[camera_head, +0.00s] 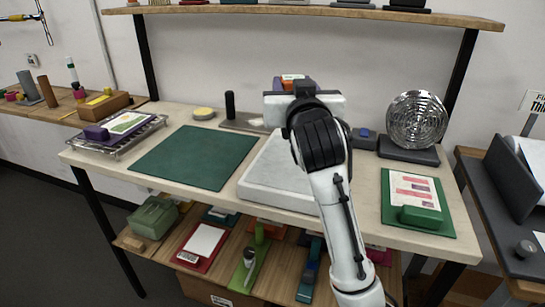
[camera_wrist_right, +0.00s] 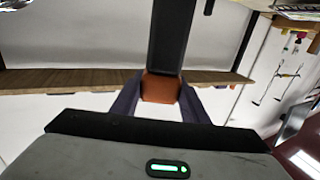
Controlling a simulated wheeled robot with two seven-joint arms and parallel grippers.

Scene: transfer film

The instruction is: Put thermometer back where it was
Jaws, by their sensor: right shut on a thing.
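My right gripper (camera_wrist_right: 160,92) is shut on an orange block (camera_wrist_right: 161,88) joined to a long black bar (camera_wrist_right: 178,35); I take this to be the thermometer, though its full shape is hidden. In the head view, my right gripper (camera_head: 294,82) is raised over the back of the table, below the upper shelf, and my arm hides most of what it holds. A bit of orange shows between the purple fingers. My left gripper is not in view.
The upper shelf (camera_head: 400,15) holds several items.

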